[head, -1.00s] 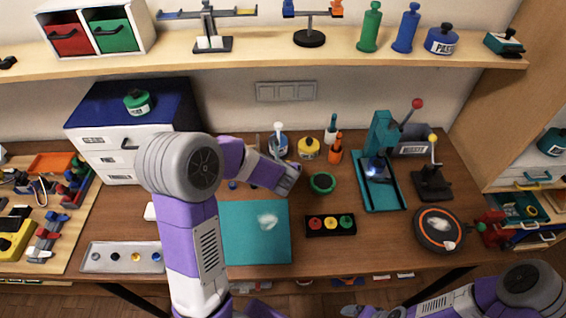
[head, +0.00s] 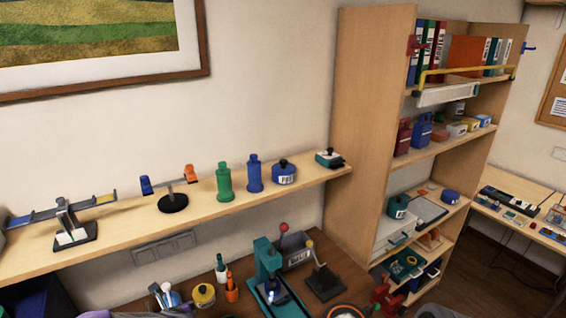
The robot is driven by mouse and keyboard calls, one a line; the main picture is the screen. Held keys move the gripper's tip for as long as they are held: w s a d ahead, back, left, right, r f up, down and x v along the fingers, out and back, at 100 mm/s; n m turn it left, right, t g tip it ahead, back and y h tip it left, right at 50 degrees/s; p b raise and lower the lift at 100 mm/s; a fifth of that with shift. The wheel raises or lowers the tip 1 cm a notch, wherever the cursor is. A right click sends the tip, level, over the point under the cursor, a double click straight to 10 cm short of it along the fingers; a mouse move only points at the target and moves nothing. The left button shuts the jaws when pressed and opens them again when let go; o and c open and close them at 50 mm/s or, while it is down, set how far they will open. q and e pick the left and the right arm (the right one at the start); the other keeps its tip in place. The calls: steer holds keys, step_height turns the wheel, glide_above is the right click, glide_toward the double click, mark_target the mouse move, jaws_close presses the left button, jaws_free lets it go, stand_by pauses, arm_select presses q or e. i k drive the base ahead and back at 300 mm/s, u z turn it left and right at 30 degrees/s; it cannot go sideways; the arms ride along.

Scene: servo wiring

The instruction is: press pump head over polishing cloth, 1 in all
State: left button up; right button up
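A bottle with a white top and a blue body (head: 168,297), which may be the pump, stands at the bottom left of the head view, its lower part cut off by the frame edge. The polishing cloth is not in view. Neither gripper is in view. A sliver of purple arm of mine shows at the bottom left edge, and a grey arm part of mine shows at the bottom right.
A yellow pot (head: 204,296), an orange bottle (head: 231,288) and a teal press (head: 268,272) stand on the bench. A wall shelf (head: 130,233) runs above it. A tall shelf unit (head: 362,130) stands to the right.

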mark_target(165, 288)
steer(key=k, duration=1)
